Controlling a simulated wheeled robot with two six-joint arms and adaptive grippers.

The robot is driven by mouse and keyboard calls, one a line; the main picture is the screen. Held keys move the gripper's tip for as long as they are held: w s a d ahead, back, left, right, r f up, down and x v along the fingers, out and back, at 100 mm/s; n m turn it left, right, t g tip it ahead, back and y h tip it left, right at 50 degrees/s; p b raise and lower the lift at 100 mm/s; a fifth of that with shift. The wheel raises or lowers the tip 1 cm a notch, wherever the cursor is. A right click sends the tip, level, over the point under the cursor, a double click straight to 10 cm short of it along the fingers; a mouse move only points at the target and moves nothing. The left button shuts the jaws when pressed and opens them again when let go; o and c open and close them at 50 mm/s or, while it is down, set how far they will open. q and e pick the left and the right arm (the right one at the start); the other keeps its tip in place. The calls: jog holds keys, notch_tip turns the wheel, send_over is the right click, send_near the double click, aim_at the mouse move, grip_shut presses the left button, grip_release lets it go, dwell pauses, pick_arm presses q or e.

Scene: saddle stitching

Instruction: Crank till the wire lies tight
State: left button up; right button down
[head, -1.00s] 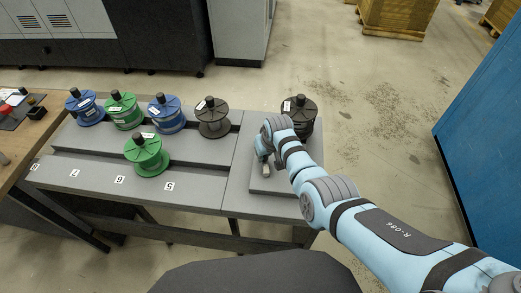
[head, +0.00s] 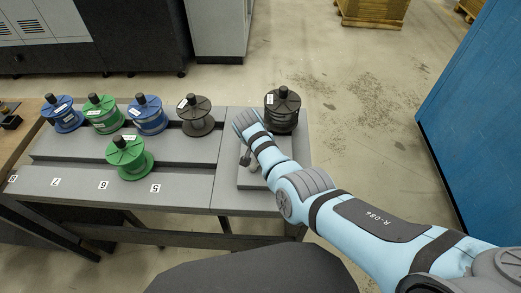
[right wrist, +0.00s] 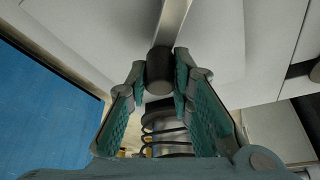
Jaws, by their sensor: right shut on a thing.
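My right gripper (right wrist: 160,66) is shut on the dark round knob (right wrist: 159,76) of the crank in the right wrist view, with one finger on each side. A flat metal crank arm (right wrist: 174,20) runs up from the knob. In the head view my right wrist hides most of the crank, and only a small part (head: 246,158) shows beside it. The dark wire spool (head: 283,112) stands upright just behind the wrist on the right part of the bench. Whether its wire is slack or tight is too small to tell. My left gripper is not in view.
Blue, green and dark spools stand on the left part of the grey bench (head: 75,182), with one green spool (head: 129,158) nearer the front. Number labels line the front edge. A blue panel (head: 470,110) rises at the right. The floor between is open.

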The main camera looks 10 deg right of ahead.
jog(key=m+b, duration=0.1)
jog(key=s+m+g, duration=0.1)
jog(key=m, duration=0.1)
jog(key=m+h+b, duration=0.1)
jog(key=shift+s+d+f+m+b, duration=0.2)
jog(key=shift+s+d+m+b, duration=0.1)
jog(key=shift+s+d+b, duration=0.1)
jog(key=shift+s+m+g+b, duration=0.6)
jog(key=shift+m+b, duration=0.2)
jog(key=shift+m, duration=0.4)
jog(key=shift+s+a+r+m+g+b, duration=0.1)
jog(key=shift+s+m+g+b, duration=0.25)
jog(key=shift+m, duration=0.25)
jog(key=shift+s+m+g+b, duration=0.25)
jog(key=shift+m+b, duration=0.2)
jog(key=shift+m, duration=0.15)
jog(key=c, duration=1.4)
grip_release()
jog(key=shift+w+r+h, duration=0.1)
jog(key=shift+h, duration=0.2)
